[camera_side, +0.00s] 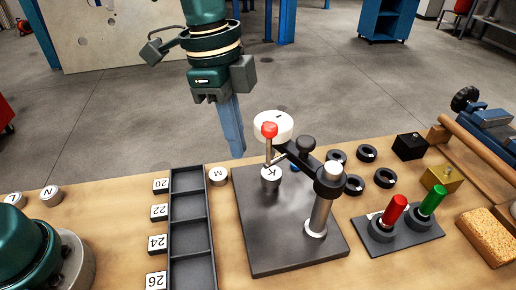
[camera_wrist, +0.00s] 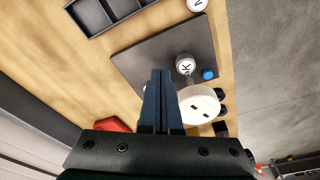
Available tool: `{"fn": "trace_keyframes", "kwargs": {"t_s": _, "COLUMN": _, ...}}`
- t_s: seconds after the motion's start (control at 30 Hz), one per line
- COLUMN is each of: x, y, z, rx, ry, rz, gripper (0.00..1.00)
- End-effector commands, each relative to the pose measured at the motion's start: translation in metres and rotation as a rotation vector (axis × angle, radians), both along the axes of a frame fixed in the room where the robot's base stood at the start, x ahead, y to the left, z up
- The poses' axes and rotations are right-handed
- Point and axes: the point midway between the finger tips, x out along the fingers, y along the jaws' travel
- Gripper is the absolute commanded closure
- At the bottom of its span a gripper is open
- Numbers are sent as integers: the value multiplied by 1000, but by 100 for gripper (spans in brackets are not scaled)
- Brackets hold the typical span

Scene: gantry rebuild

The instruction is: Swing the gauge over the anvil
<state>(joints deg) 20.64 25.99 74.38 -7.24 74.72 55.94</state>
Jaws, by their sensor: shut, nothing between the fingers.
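The gauge (camera_side: 281,119) is a white round dial on a dark swing arm (camera_side: 298,160), clamped to a silver post (camera_side: 319,215). A red ball knob (camera_side: 269,130) on a thin rod stands at its front. The post rises from a dark base plate (camera_side: 280,240). A silver cylinder marked K (camera_side: 271,175) stands on the plate below the dial; I cannot tell which part is the anvil. In the wrist view the dial (camera_wrist: 201,103) appears beside the K cylinder (camera_wrist: 185,63). My gripper (camera_side: 237,152) is shut and empty, pointing down left of the dial; no contact shows.
A blue button (camera_side: 295,167) is partly hidden behind the arm. A dark compartment tray (camera_side: 192,168) and cylinder M (camera_side: 218,176) lie left. Black rings (camera_side: 366,153), a holder with red (camera_side: 395,208) and green (camera_side: 432,200) handles, and a sponge-like block (camera_side: 488,236) lie right.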

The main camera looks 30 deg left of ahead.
Motion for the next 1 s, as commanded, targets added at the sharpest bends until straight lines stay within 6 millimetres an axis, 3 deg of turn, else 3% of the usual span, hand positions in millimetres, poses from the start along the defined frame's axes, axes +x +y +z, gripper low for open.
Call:
{"fn": "trace_keyframes", "kwargs": {"t_s": 0.27, "x": -4, "y": -1, "z": 5, "rx": 0, "ry": -2, "rz": 0, "gripper": 100}}
{"fn": "trace_keyframes", "kwargs": {"t_s": 1.0, "x": -4, "y": -1, "z": 62, "rx": -1, "ry": -3, "rz": 0, "gripper": 100}}
